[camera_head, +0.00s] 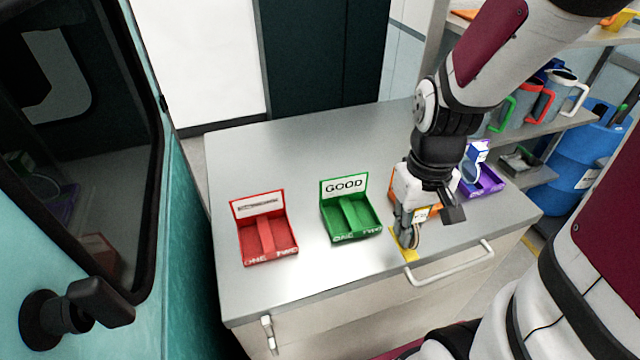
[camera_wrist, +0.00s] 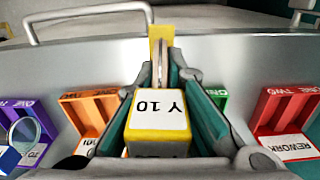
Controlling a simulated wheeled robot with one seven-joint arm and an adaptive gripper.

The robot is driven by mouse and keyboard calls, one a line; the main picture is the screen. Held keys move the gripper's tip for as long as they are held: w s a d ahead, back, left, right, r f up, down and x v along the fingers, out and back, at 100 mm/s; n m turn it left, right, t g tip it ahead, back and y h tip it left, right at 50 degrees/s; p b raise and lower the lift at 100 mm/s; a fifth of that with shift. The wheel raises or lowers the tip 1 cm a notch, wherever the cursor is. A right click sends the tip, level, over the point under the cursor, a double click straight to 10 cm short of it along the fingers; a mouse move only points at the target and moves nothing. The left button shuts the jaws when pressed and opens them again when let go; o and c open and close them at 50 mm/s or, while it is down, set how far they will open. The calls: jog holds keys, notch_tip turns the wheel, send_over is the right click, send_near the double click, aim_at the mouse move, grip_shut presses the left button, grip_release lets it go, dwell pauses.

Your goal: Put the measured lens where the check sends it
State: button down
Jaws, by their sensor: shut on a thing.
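My gripper (camera_head: 408,226) is shut on a yellow lens block and points down near the table's front edge. In the wrist view the yellow block (camera_wrist: 160,118), labelled "Y 10", sits between the fingers. A round lens shows edge-on beyond it. The red tray (camera_head: 286,250), with "ONE" and "TWO" on its front, reads "REWORK" in the wrist view (camera_wrist: 287,145). The green tray (camera_head: 372,232) reads "GOOD" and has two visibly empty compartments. An orange tray (camera_head: 430,207) is partly hidden behind my gripper. A purple tray (camera_head: 488,190) holds a blue-based lens (camera_head: 471,172).
The table behind the trays is clear. A shelf with mugs (camera_head: 540,100) and a blue barrel stand to the right; a teal machine stands left.

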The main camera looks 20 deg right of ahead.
jog(key=w+a, duration=0.2)
jog(key=w, duration=0.2)
jog(key=w+a+f, duration=0.1)
jog(key=w+a, duration=0.2)
jog(key=w, duration=0.1)
jog(key=w+a+b, duration=0.1)
jog(key=w+a, duration=0.2)
jog(key=w, duration=0.2)
jog(key=shift+a+f, duration=0.1)
jog(key=shift+f, duration=1.9)
jog(key=shift+f, duration=0.15)
jog(key=c, duration=1.8)
grip_release()
jog(key=shift+o, duration=0.6)
